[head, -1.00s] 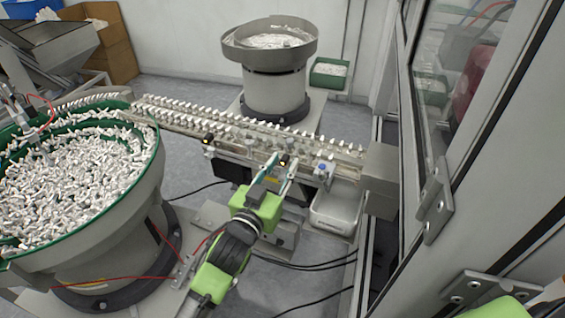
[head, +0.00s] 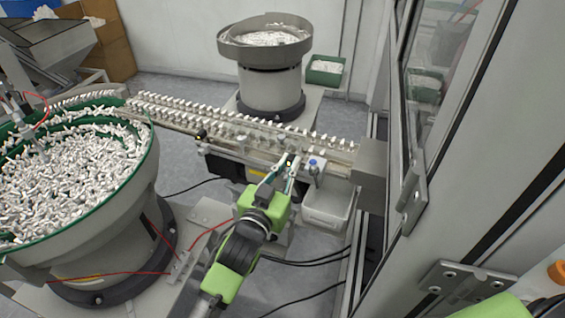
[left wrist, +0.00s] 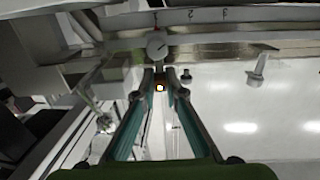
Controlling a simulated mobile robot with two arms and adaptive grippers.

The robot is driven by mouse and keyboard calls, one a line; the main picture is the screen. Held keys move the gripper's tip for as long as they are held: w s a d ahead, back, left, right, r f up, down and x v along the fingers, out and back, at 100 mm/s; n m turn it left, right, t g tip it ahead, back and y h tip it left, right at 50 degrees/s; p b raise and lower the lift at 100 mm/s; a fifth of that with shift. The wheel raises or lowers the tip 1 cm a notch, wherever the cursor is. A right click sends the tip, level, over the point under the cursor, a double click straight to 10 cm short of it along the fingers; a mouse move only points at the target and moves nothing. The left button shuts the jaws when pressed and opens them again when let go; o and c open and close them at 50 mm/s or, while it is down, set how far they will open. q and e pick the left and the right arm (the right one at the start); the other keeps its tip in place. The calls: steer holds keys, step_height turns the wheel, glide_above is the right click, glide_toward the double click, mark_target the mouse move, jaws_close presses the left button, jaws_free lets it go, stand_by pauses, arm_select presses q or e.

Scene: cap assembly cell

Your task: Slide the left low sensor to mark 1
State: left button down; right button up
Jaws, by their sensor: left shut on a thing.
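My left gripper (head: 285,160) reaches the front side of the feeder rail and is shut on a small dark sensor (head: 290,158). In the left wrist view the sensor (left wrist: 159,88) shows a bright orange-rimmed light between the two fingertips. A round knob (left wrist: 155,45) with a dark line stands just beyond the fingertips. Another dark sensor (head: 200,133) sits further left along the rail. My right gripper is not in view.
A blue-topped fitting (head: 314,163) stands close to the right of my left gripper. A white bin (head: 327,208) is below it. A large green-rimmed bowl feeder (head: 100,190) fills the left. A glazed cabinet frame (head: 440,180) stands at the right.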

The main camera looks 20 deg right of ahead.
arm_select(q)
steer(key=shift+s+d, duration=0.35)
steer(key=shift+w+a, duration=0.1)
steer(key=c, duration=2.5)
jaws_free()
steer(key=shift+w+a, duration=0.1)
steer(key=shift+a, duration=0.05)
steer(key=o, duration=0.4)
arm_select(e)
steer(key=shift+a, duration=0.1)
